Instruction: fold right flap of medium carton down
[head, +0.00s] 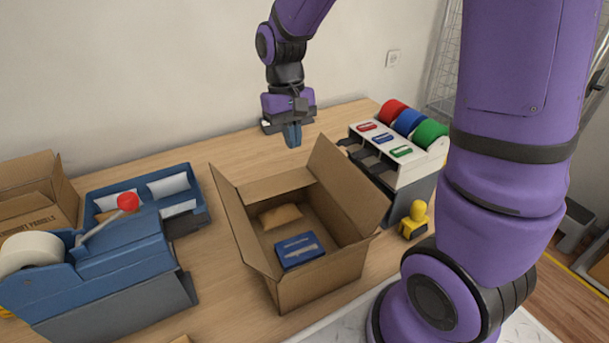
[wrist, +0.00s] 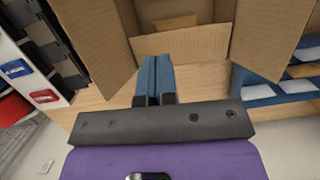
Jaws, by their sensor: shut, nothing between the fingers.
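The medium carton (head: 318,287) stands open on the counter in the head view, with a blue box (head: 299,250) and a brown packet (head: 280,216) inside. Its right flap (head: 347,186) stands up, leaning outward to the right. Its left flap (head: 236,219) also stands up. In the wrist view the right flap (wrist: 90,42) is at the left and the left flap (wrist: 275,35) at the right. My gripper (head: 292,138) is shut and empty, above the counter behind the carton, apart from the flaps. Its blue fingers (wrist: 154,78) also show in the wrist view.
A dispenser with red, blue and green rolls (head: 408,122) stands right of the carton, close to the right flap. A yellow stamp (head: 415,219) is in front of it. A blue tape machine (head: 110,270) and a blue tray (head: 205,215) stand at the left.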

